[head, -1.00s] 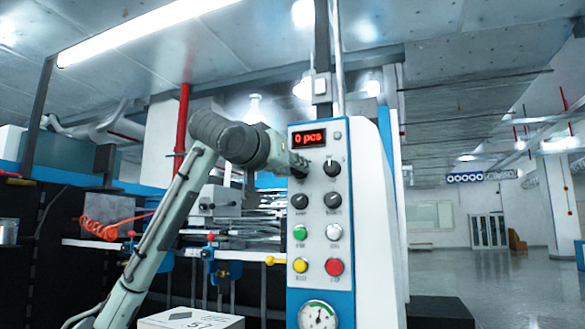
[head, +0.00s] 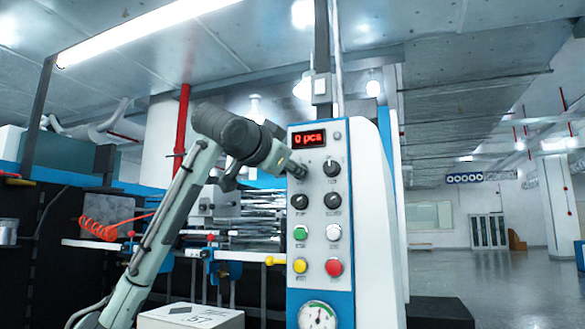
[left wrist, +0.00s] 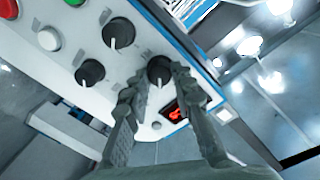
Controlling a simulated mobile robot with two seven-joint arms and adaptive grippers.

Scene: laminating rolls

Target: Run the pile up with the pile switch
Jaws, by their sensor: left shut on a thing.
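The control panel (head: 317,230) stands upright, with a red display (head: 309,139) reading "0 pcs". My left gripper (head: 299,170) is at the upper left knob, just below the display, and hides it in the head view. In the left wrist view this dark knob (left wrist: 160,70) sits between the two fingers of my left gripper (left wrist: 158,72), which is shut on it. The labels are too small to read, so I cannot tell by name which knob is the pile switch. My right gripper is not in view.
The upper right knob (head: 332,168) is close beside my left gripper. Below are two more knobs, then green (head: 300,233), white, yellow and red (head: 334,267) buttons and a gauge (head: 317,316). A white box (head: 190,318) stands at the lower left.

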